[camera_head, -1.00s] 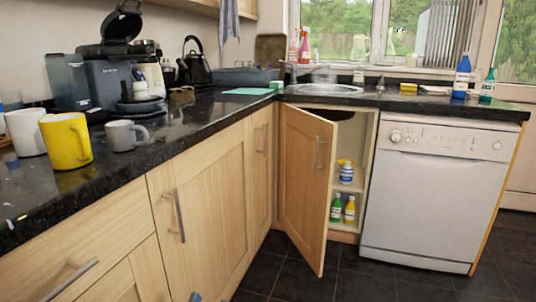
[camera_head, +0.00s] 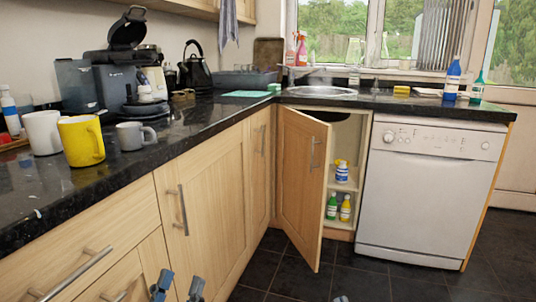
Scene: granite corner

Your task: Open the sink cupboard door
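The sink cupboard door (camera_head: 304,185) is a light wood panel with a vertical metal handle (camera_head: 314,153). It stands well open, swung out from the cupboard (camera_head: 345,180) under the sink (camera_head: 322,91). Inside, a blue and white container and a yellow item sit on a shelf, with green and yellow bottles below. My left gripper (camera_head: 178,287) shows at the bottom edge, its two grey fingertips apart, with nothing seen between them. It is away from the door, to its lower left. A small grey tip at the bottom (camera_head: 340,298) may be my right gripper; the rest is out of frame.
A white dishwasher (camera_head: 432,192) stands right of the open cupboard. Closed drawers and cupboard doors (camera_head: 206,195) run along the left. Mugs, a coffee machine and a kettle stand on the dark counter. Dark floor tiles (camera_head: 300,280) in front of the door look clear.

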